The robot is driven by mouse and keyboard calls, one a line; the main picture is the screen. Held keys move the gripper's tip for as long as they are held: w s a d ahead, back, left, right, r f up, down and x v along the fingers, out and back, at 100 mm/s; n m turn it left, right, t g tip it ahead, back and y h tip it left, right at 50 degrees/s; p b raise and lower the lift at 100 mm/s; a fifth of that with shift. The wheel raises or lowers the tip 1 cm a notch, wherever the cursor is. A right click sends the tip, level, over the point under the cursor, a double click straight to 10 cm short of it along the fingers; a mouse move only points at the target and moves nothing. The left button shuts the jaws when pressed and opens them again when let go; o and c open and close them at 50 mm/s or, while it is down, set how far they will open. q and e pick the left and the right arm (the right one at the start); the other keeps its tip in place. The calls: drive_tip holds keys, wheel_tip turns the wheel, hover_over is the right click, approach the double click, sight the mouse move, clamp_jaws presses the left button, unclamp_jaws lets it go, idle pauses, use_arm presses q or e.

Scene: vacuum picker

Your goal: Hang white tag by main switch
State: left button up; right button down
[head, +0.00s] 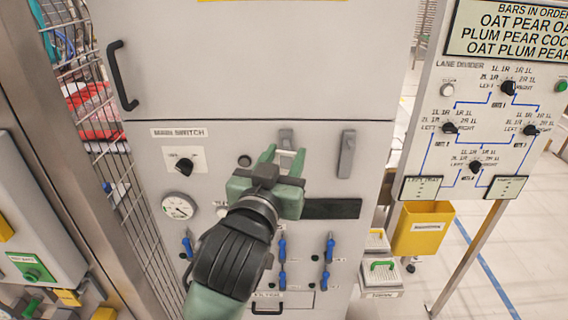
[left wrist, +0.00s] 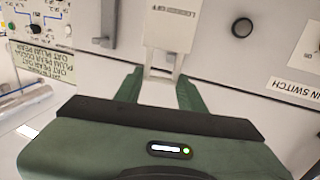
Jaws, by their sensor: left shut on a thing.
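My left gripper (head: 283,158) is in front of the grey cabinet, right of the main switch. In the left wrist view its two green fingers (left wrist: 160,84) are shut on the lower part of a white tag (left wrist: 172,28) with upside-down lettering that looks like "LOCKED OFF". Whether the tag touches the panel or a hook behind it I cannot tell. The main switch (head: 184,165) is a black knob on a white plate, under the "MAIN SWITCH" label (head: 179,132). That label also shows at the right of the left wrist view (left wrist: 296,88). My right gripper is not in view.
A grey upright fitting (head: 347,153) stands out right of the gripper. A black button (head: 244,160) lies between the switch and gripper. A gauge (head: 178,206) and blue-handled levers (head: 282,249) are lower down. A wire fence (head: 110,170) borders the left; a yellow bin (head: 423,229) stands right.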

sight(288, 136)
use_arm(q)
drive_tip(key=shift+w+f, duration=0.1)
drive_tip(key=shift+w, duration=0.7)
drive_tip(key=shift+w+f+b, duration=0.15)
drive_tip(key=shift+w+b, duration=0.75)
drive_tip(key=shift+w, duration=1.35)
drive_tip(key=shift+w+f, duration=0.2)
drive_tip(key=shift+w, duration=0.3)
drive_tip(key=shift+w+f+p, duration=0.1)
drive_tip(key=shift+p, duration=0.2)
drive_tip(key=o, duration=1.4)
